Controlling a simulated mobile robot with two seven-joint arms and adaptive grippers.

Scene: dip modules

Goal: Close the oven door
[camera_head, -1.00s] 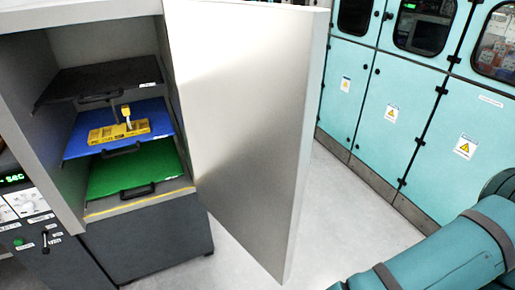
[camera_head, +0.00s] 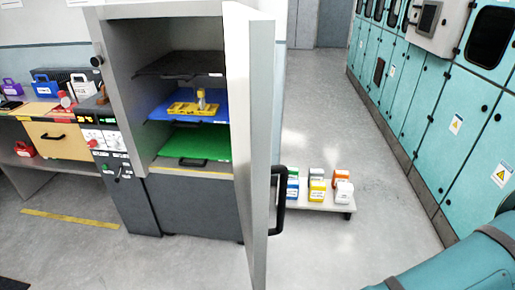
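The oven (camera_head: 118,49) stands left of centre with its chamber open towards me. Its grey door (camera_head: 262,140) is swung wide open and shows nearly edge-on. A black handle (camera_head: 278,200) is on the door's right-hand face, low down. Inside the oven are a black shelf (camera_head: 180,64), a blue shelf (camera_head: 215,104) bearing a yellow module tray (camera_head: 188,109), and a green shelf (camera_head: 195,145). A teal arm link of mine shows at the lower right. Neither gripper is in the picture, and nothing of mine touches the door.
A low white trolley (camera_head: 325,206) with several coloured boxes stands behind the door, to its right. Teal cabinets (camera_head: 440,100) line the right side. A workbench (camera_head: 58,137) with small cases is at the left.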

